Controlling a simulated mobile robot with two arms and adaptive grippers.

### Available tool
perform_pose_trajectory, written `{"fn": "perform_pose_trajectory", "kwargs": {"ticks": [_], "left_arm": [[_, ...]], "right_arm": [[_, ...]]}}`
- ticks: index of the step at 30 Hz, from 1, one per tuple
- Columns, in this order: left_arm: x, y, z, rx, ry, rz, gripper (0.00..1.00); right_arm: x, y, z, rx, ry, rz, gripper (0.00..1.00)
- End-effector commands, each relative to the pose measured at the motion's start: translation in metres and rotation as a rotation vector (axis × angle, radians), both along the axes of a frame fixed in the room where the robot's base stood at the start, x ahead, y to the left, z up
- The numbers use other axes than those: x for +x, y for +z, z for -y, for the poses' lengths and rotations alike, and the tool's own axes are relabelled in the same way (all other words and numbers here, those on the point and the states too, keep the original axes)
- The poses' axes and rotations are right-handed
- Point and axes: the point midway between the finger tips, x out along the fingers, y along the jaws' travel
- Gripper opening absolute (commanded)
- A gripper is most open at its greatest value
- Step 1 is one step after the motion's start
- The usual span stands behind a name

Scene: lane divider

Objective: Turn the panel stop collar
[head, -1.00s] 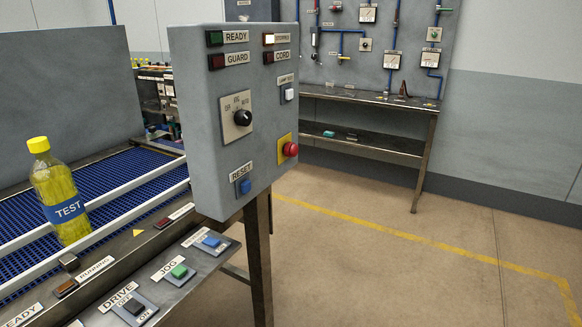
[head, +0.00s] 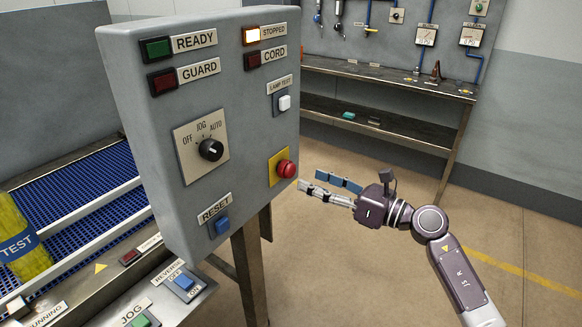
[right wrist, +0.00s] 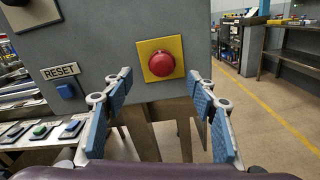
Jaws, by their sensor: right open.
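The panel stop is a red mushroom button (head: 287,169) on a yellow plate (head: 274,178) at the lower right of the grey control panel's front. It also shows in the right wrist view (right wrist: 161,65), upper middle, on its yellow square. My right gripper (head: 312,182) is open and empty, just right of the button in the head view, with its fingers pointing at the panel. In the right wrist view its blue-padded fingers (right wrist: 162,82) stand either side of and below the button, with no contact visible. The collar cannot be told apart from the red head. My left gripper is not in view.
The grey panel (head: 240,100) also carries a selector knob (head: 211,149), a white lamp test button (head: 284,103) and a blue reset button (head: 222,226). The STOPPED lamp (head: 251,36) is lit. Floor right of the panel is open.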

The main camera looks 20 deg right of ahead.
Motion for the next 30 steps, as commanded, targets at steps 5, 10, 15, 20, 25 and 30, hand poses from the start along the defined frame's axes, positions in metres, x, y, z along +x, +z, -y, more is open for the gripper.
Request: {"fn": "perform_pose_trajectory", "kwargs": {"ticks": [5, 10, 15, 20, 25, 30], "left_arm": [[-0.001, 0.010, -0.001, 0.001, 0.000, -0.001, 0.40], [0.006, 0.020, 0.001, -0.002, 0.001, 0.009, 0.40], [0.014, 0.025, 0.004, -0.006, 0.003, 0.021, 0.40], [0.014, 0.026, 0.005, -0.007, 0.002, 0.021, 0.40], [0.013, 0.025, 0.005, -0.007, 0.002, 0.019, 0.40], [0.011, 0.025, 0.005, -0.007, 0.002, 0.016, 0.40]], "right_arm": [[0.018, 0.006, -0.015, -0.006, 0.003, 0.007, 0.53], [0.040, 0.006, -0.032, -0.003, 0.001, 0.006, 0.53], [0.055, 0.004, -0.043, -0.005, 0.001, 0.005, 0.53], [0.060, 0.002, -0.047, -0.005, 0.000, 0.004, 0.53], [0.060, 0.001, -0.047, -0.005, 0.000, 0.004, 0.53], [0.059, 0.001, -0.047, -0.005, 0.000, 0.004, 0.37]]}}
